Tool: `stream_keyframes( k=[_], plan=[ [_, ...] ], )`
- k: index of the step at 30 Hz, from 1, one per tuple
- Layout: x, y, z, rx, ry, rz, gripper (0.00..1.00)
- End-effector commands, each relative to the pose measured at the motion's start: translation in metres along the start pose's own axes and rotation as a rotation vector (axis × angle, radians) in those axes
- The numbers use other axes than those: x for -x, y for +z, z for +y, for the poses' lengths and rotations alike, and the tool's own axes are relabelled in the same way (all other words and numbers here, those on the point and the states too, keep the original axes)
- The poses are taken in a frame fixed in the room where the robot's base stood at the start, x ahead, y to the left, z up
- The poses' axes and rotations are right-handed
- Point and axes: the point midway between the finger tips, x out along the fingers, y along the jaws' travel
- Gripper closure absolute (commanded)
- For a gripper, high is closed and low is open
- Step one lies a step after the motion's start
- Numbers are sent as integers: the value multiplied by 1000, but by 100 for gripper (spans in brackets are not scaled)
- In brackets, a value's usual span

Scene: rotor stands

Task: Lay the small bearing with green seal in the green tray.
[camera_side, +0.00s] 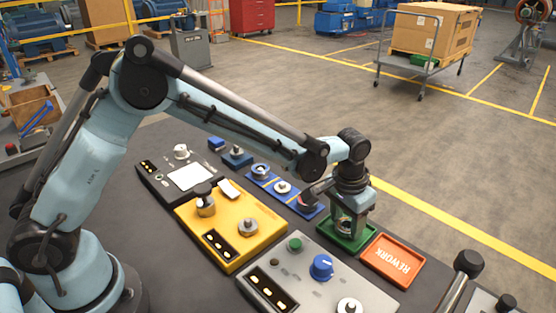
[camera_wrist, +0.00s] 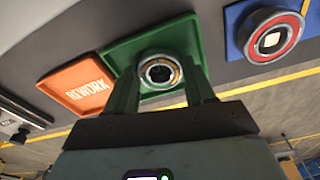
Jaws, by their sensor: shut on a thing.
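My gripper (camera_side: 347,226) is over the green tray (camera_side: 330,239), its fingers pointing down. It is shut on a small metal bearing (camera_wrist: 161,73), which shows between the two fingers in the wrist view. The bearing has a bright outer ring and a dark middle; the colour of its seal is not clear. In the wrist view the green tray (camera_wrist: 122,57) lies behind the bearing. I cannot tell whether the bearing touches the tray floor. The fingers hide part of the bearing and tray.
An orange REWORK tray (camera_side: 393,261) lies just right of the green tray. A red-sealed bearing (camera_wrist: 272,38) sits on a blue stand on the other side. A grey panel with a blue knob (camera_side: 321,267) and a yellow fixture (camera_side: 262,240) stand nearer the front.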

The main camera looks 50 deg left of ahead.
Motion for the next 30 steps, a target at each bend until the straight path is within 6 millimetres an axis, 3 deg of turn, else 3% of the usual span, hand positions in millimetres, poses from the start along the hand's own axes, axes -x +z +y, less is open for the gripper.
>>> stream_keyframes(
  k=[10, 11, 12, 23, 30],
  plan=[
    [-3, 0, 0, 0, 0, 0, 85],
    [-3, 0, 0, 0, 0, 0, 43],
    [-3, 0, 0, 0, 0, 0, 37],
    [0, 0, 0, 0, 0, 0, 36],
    [33, 0, 0, 0, 0, 0, 36]
  ],
)
